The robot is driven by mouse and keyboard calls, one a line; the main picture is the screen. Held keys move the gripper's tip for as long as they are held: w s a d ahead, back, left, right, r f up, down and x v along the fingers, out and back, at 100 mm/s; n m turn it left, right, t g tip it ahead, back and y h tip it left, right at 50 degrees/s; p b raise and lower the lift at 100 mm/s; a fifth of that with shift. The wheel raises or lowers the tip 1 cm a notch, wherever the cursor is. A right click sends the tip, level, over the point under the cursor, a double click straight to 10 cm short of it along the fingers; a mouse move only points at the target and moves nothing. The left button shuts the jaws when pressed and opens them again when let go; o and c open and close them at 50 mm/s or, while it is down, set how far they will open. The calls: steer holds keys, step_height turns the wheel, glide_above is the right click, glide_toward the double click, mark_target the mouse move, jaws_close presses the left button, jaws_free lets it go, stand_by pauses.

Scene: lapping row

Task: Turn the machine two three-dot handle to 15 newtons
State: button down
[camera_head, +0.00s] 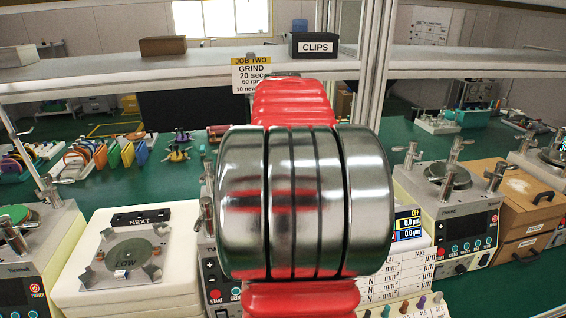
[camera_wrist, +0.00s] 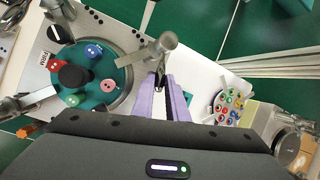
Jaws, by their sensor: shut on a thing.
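In the wrist view my gripper (camera_wrist: 161,82) has its two lavender fingers closed on a metal handle (camera_wrist: 158,70) at the edge of a lapping machine. A metal arm and post (camera_wrist: 150,52) stand at the same spot. The machine's green plate (camera_wrist: 122,77) carries red, blue, pink and green dotted pieces around a black knob. I cannot read any dots or force scale on the held handle. In the head view my red and metal arm covers most of the middle machine; only part of its front panel (camera_head: 215,290) with a START button shows. The gripper is hidden there.
A job card (camera_head: 251,75) reads JOB TWO, GRIND, 20 sec, 60 rpm, 10 newtons. A display (camera_head: 407,226) shows OFF. Other machines stand left (camera_head: 40,240) and right (camera_head: 450,205). A white NEXT stand (camera_head: 125,285) is left of my arm. A CLIPS box (camera_head: 314,46) sits on the shelf.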

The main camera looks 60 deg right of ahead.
steer(key=shift+s, duration=0.1)
steer(key=c, duration=1.7)
jaws_free()
steer(key=shift+c, duration=0.2)
steer(key=v, duration=1.3)
steer(key=shift+a+r, duration=0.2)
steer(key=shift+r, duration=0.15)
steer(key=shift+s, duration=0.15)
